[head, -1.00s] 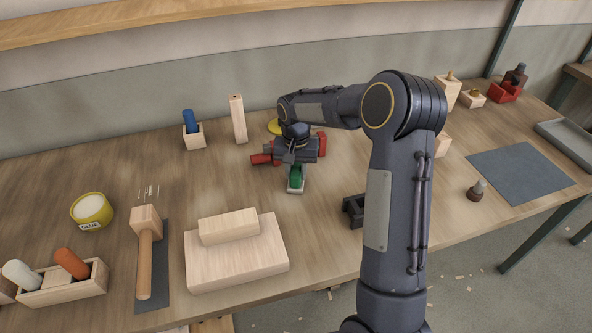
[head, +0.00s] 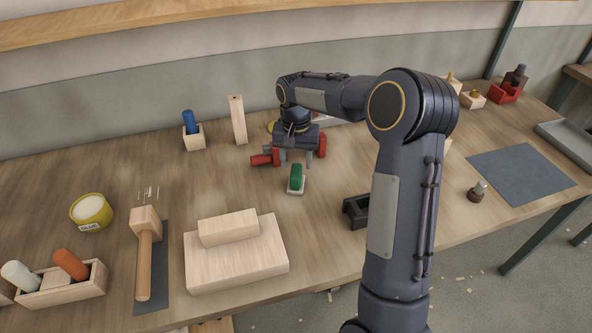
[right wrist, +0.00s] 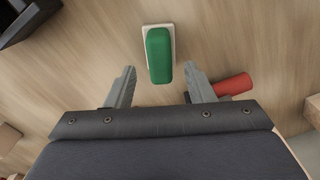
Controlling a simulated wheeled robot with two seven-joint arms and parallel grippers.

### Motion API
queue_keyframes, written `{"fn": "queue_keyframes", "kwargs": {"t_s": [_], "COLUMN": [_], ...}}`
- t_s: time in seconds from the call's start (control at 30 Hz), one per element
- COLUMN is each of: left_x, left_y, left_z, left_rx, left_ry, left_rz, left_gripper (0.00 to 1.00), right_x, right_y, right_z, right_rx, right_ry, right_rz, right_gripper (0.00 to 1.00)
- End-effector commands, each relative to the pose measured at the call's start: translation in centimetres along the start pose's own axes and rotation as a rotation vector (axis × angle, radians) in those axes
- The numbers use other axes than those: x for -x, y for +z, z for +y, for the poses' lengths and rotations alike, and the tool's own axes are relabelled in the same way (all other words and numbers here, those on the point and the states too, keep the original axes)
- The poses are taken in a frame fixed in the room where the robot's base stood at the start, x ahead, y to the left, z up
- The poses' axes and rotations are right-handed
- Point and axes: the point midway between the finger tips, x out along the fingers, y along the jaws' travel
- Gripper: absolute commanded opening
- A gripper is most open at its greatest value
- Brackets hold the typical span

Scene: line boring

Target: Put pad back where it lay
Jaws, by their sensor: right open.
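The pad (head: 296,180), a green block on a pale base, lies flat on the wooden workbench. My right gripper (head: 296,162) is open and empty. Its two fingers (right wrist: 160,86) stand apart, left and right of the pad's near end, and do not touch it. My left gripper is not in view.
A red cylinder (head: 264,160) lies close to the left of my right gripper, also in the wrist view (right wrist: 233,84). A black holder (head: 356,209) stands right of the pad. Stacked wood blocks (head: 237,258) sit in front. Bare bench lies left of the pad.

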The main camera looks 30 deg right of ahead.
Motion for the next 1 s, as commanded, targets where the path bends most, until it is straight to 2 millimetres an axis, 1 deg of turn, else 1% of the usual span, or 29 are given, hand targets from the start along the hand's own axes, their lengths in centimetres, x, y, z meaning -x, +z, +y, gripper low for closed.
{"fn": "queue_keyframes", "kwargs": {"t_s": [0.03, 0.2, 0.3, 0.43, 0.5, 0.57, 0.67, 0.7, 0.77, 0.8, 0.87, 0.9, 0.97, 1.0], "left_x": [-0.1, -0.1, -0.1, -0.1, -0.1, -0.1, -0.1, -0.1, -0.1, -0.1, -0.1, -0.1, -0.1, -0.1], "left_y": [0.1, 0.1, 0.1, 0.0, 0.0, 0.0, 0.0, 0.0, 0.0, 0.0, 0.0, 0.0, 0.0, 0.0], "left_z": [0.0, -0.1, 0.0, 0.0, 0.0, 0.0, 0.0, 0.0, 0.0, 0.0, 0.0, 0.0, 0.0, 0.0], "left_rx": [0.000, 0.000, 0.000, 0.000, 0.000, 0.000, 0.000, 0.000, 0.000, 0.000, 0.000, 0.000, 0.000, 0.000], "left_ry": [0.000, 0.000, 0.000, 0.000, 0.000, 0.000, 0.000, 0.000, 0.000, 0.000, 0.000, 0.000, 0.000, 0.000], "left_rz": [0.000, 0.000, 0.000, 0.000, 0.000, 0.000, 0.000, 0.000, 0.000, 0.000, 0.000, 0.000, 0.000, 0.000], "left_gripper": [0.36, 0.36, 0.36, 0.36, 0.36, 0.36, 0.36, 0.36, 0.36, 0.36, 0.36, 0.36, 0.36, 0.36], "right_x": [1.2, 4.6, 6.0, 7.1, 7.8, 8.8, 10.6, 11.3, 12.0, 12.2, 12.3, 12.0, 11.4, 10.8], "right_y": [0.0, 0.0, 0.0, 0.1, 0.7, 1.9, 5.3, 7.2, 10.4, 12.6, 15.9, 18.1, 21.1, 22.9], "right_z": [-0.1, 0.0, 0.0, 0.1, 0.4, 0.9, 2.4, 3.1, 4.1, 4.8, 5.7, 6.2, 6.8, 7.1], "right_rx": [0.000, 0.001, 0.000, 0.001, 0.013, 0.034, 0.098, 0.131, 0.183, 0.217, 0.267, 0.298, 0.340, 0.365], "right_ry": [-0.003, -0.002, -0.001, -0.003, -0.017, -0.042, -0.114, -0.150, -0.205, -0.243, -0.296, -0.329, -0.373, -0.400], "right_rz": [0.004, 0.002, 0.002, 0.002, 0.006, 0.014, 0.043, 0.057, 0.086, 0.107, 0.142, 0.165, 0.202, 0.226], "right_gripper": [0.49, 0.49, 0.49, 0.49, 0.49, 0.49, 0.49, 0.49, 0.49, 0.49, 0.49, 0.49, 0.49, 0.49]}}
